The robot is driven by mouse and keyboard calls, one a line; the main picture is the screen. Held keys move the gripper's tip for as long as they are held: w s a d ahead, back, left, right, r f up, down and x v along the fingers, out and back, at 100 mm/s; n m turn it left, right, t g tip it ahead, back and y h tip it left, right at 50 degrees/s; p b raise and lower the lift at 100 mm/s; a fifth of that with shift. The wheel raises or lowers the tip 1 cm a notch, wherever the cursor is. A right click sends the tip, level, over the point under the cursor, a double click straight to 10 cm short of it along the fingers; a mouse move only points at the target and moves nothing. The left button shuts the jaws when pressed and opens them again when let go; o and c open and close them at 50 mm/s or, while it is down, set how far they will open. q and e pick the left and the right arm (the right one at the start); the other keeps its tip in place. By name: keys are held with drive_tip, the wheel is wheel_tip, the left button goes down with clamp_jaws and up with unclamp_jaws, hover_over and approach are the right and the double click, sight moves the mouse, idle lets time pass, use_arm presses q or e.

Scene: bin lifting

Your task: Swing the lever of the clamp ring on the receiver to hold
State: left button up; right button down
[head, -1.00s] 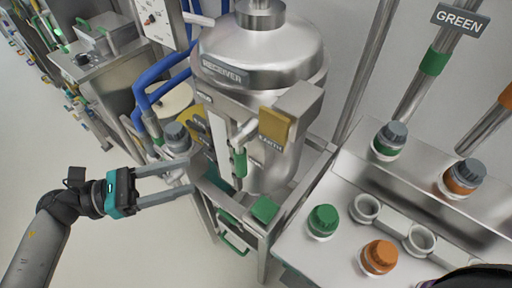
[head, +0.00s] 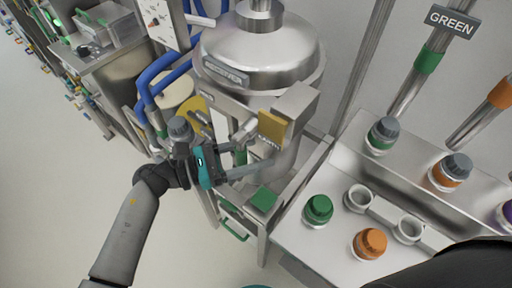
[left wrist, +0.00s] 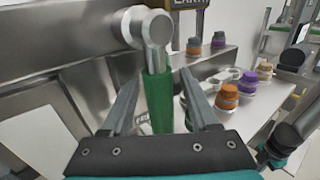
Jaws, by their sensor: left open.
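The receiver (head: 262,55) is a shiny steel vessel with a domed lid and a clamp ring. The ring's lever has a green grip (head: 241,156) hanging down from a steel pivot (head: 245,131). My left gripper (head: 254,158) is open at the lever, its fingers partly hiding the grip in the head view. In the left wrist view the green grip (left wrist: 158,100) stands between the two open fingers (left wrist: 158,78), with a gap on each side. A dark and teal part of my right arm shows at the right of the left wrist view; its fingers cannot be made out.
A yellow tag plate (head: 273,127) hangs just right of the lever. A steel bench (head: 335,235) on the right carries green and orange capped containers and empty ring holders. Blue hoses (head: 160,80) run on the left. Open floor lies at the lower left.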

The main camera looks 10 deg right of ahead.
use_arm(q)
clamp_jaws()
idle(0.6)
idle(0.9)
